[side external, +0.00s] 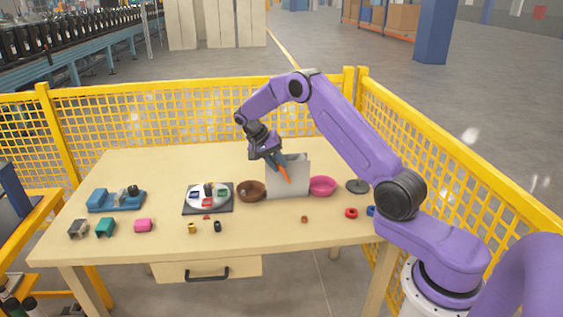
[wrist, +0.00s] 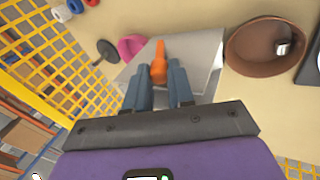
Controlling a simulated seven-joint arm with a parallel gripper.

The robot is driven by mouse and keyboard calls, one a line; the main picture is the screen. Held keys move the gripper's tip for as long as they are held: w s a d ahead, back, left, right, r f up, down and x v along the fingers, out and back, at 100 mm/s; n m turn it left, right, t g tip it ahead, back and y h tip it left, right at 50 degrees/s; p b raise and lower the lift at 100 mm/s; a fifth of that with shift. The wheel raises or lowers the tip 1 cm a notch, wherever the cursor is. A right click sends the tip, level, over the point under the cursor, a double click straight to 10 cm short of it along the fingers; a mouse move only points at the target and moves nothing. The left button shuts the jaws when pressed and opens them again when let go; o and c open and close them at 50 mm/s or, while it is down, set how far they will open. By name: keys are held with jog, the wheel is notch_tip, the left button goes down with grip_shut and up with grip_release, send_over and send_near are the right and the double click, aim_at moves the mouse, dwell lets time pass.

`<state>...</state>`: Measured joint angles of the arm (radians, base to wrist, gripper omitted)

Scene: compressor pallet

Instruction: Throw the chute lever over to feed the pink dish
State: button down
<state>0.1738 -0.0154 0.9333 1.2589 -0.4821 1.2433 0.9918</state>
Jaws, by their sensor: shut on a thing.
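The chute is a pale grey upright panel (side external: 299,178) near the middle of the table; it also shows in the wrist view (wrist: 203,55). Its orange lever (side external: 285,174) slants in the side view, upper end to the left, toward the brown bowl. My gripper (side external: 275,156) is at the lever's upper end, shut on it. In the wrist view the lever (wrist: 159,62) sits between my fingers (wrist: 160,82). The pink dish (side external: 323,186) stands just right of the chute, partly hidden behind it in the wrist view (wrist: 131,46). The brown bowl (side external: 251,192) stands just left of it.
A small metallic piece (wrist: 283,48) lies in the brown bowl. A dark tray with a white plate (side external: 207,197) and coloured blocks stands further left. A dark round stand (side external: 357,186) is right of the pink dish. Small parts lie along the front. Yellow mesh fencing (side external: 200,113) borders the table.

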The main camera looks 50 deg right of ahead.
jog(key=shift+w+a+f, duration=0.1)
dwell(0.5)
jog(key=c, duration=1)
grip_release()
jog(key=shift+a, duration=0.1)
jog(key=shift+v, duration=5.95)
jog(key=shift+w+a, duration=0.15)
jog(key=shift+a, duration=0.05)
